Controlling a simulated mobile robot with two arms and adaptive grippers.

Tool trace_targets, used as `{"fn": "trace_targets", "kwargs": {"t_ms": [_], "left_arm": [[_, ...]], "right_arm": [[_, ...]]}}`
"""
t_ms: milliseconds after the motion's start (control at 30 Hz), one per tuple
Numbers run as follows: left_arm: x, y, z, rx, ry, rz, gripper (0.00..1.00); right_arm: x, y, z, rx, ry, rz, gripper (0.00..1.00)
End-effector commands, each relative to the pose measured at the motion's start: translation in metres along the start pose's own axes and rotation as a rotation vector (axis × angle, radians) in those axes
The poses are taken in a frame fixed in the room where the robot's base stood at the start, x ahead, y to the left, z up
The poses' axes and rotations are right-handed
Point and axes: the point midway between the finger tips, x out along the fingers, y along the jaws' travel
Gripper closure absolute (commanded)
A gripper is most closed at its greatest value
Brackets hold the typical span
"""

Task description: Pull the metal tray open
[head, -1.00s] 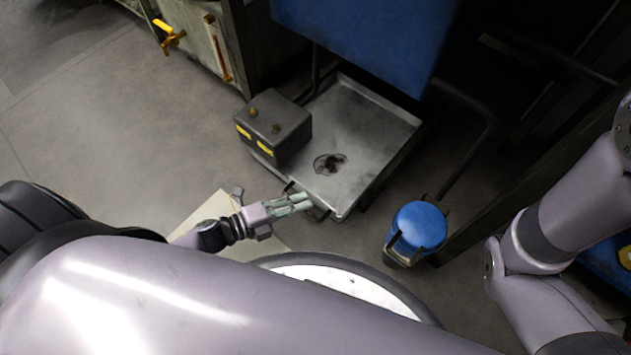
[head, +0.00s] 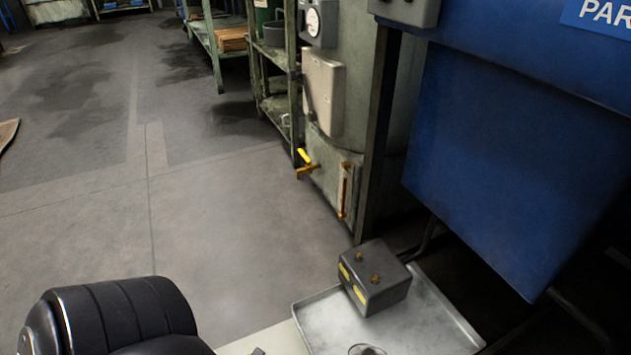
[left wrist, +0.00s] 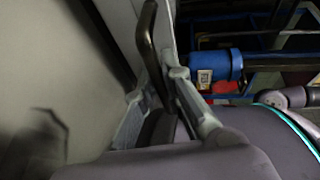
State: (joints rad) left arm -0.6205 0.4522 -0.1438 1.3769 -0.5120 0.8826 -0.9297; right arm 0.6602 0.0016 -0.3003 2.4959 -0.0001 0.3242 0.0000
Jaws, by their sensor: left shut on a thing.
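The metal tray (head: 430,325) lies low under the blue machine panel, at the bottom of the head view. Its front part is cut off by the picture edge. In the left wrist view, a dark bent handle bar (left wrist: 149,38) runs down between the fingers of my left gripper (left wrist: 157,97). The fingers are shut on this tray handle, one on each side of it. My left gripper is out of the head view. My right gripper shows in neither view.
A dark box (head: 376,281) with yellow labels sits on the tray. The blue panel (head: 500,170) hangs above and behind it. A yellow-handled valve (head: 306,165) sticks out from the cabinet. Open floor (head: 220,220) lies to the left. A blue canister (left wrist: 215,65) shows in the left wrist view.

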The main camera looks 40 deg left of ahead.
Motion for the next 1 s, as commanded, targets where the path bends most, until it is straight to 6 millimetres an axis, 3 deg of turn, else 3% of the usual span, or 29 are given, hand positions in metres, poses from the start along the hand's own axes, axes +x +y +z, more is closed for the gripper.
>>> {"fn": "trace_targets", "kwargs": {"t_ms": [133, 167, 267, 633, 767, 1000], "left_arm": [[0.0, 0.001, 0.001, 0.002, -0.001, 0.002, 1.0], [0.0, 0.001, 0.001, 0.002, -0.001, 0.003, 0.89], [0.0, 0.001, 0.001, 0.002, -0.001, 0.002, 0.83], [-0.004, 0.001, 0.0, 0.0, 0.0, 0.002, 0.82], [-0.02, 0.001, 0.0, 0.0, 0.0, 0.005, 0.82], [-0.072, 0.002, 0.0, 0.0, -0.001, 0.007, 0.82]], "right_arm": [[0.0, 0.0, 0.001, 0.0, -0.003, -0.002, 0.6], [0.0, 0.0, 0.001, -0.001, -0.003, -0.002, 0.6], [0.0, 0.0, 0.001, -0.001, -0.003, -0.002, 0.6], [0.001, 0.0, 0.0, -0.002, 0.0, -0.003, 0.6], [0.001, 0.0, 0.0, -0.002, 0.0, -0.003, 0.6], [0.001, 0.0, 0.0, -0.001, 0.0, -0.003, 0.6]]}}
